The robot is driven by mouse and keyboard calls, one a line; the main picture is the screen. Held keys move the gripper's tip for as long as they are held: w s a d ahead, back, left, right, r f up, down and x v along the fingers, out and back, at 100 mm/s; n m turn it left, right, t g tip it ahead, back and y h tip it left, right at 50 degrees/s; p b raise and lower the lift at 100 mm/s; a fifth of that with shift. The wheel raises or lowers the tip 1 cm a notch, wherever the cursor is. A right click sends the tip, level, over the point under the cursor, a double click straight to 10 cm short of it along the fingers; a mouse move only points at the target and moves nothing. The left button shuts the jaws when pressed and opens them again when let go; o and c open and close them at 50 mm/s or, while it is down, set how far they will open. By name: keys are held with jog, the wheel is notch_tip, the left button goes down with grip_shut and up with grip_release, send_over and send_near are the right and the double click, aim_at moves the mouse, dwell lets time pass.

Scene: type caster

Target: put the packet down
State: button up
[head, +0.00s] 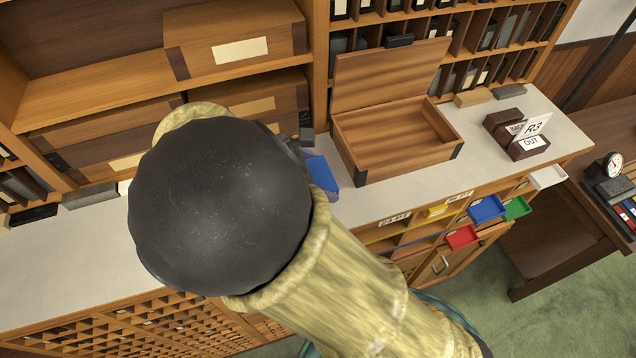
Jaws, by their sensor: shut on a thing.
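A blue packet (321,173) shows in part just right of my arm's big black joint, over the light counter (375,197) and beside the left wall of the open wooden box. My gripper (307,143) is mostly hidden behind my arm; only a small dark part shows at the packet's upper left. It is shut on the packet. Whether the packet touches the counter cannot be told, as its lower left side is hidden.
The empty wooden box (395,140) stands with its lid up. A dark sign holder (515,135) stands at right. Small coloured trays, such as a blue one (487,208) and a red one (463,238), stick out below the counter's front. Counter at left (60,260) is clear.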

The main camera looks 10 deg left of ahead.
jog(key=shift+d, duration=0.1)
jog(key=shift+w+f, duration=0.1)
jog(key=shift+f, duration=0.45)
jog(key=shift+f+p, duration=0.6)
jog(key=shift+f, duration=0.9)
jog(key=o, duration=1.5)
